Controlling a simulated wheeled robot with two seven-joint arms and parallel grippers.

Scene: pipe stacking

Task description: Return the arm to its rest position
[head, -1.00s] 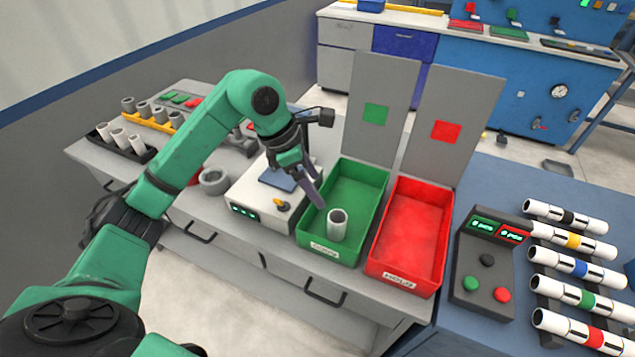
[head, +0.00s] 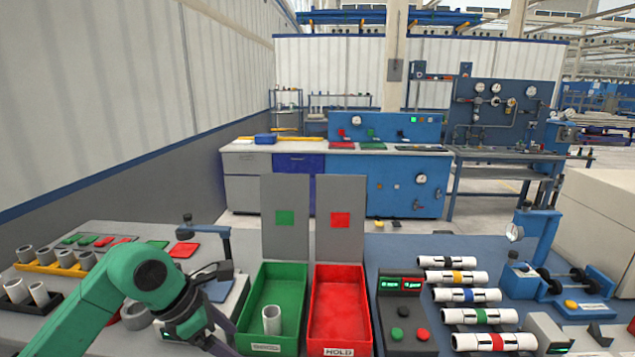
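My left arm comes in from the lower left, and its gripper (head: 226,335) is low in the head view, just left of the green tray (head: 259,300). Its two dark fingers look apart with nothing between them; the tips are near the bottom edge. A short white pipe piece (head: 271,320) stands upright in the front part of the green tray, apart from the gripper. My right gripper is not in view.
A red tray (head: 340,300) marked HOLD stands right of the green one, empty. Grey panels (head: 341,216) rise behind both trays. A button box (head: 403,312) and several banded pipes (head: 480,316) lie to the right. Racks of grey and white pieces (head: 60,258) stand at left.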

